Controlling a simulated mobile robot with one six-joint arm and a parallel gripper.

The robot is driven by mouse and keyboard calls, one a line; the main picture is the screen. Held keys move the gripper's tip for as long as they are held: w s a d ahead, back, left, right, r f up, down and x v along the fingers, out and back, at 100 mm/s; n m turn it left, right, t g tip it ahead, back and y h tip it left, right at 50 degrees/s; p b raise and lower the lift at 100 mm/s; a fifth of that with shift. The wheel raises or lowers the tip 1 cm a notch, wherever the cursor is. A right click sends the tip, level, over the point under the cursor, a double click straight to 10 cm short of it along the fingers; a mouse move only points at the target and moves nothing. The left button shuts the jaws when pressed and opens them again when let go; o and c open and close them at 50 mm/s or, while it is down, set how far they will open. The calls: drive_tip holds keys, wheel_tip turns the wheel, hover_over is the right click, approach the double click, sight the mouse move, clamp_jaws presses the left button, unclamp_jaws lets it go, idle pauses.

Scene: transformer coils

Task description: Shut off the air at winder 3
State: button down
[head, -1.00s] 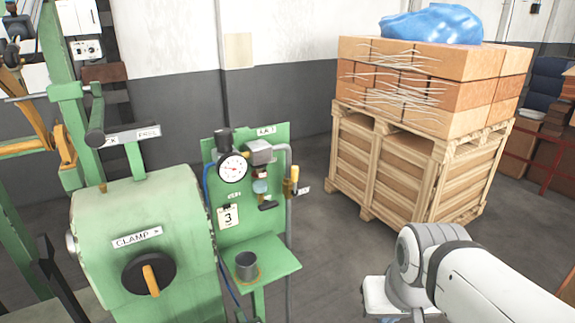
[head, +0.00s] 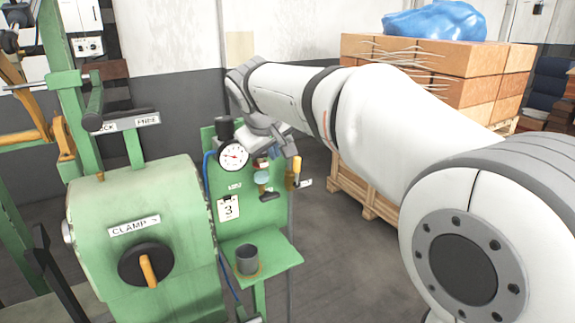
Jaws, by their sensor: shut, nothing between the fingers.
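The green air panel (head: 272,215) carries a tag with the number 3 (head: 228,208). On it are a round white pressure gauge (head: 233,155), a small clear bowl (head: 262,178) and a black handle (head: 267,196). A valve with a yellow lever (head: 297,168) sits at the panel's right edge, the lever pointing up. My gripper (head: 294,153) is shut and empty, close above the yellow lever. I cannot tell whether they touch. My wrist hides the panel's upper part and the top of the pipe.
The green winder housing with a CLAMP knob (head: 147,265) stands just left of the panel. A grey cup (head: 247,260) stands on the panel's shelf. Floor is open between panel and crate.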

drive_tip(key=p, duration=0.1)
approach(297, 172)
drive_tip(key=a+f, duration=0.2)
drive_tip(key=w+a+f, duration=0.1)
drive_tip(key=a+f, duration=0.1)
drive_tip(key=shift+w+d+f+p, duration=0.15)
drive_tip(key=shift+w+d+p, duration=0.7)
drive_tip(key=shift+w+d, duration=0.55)
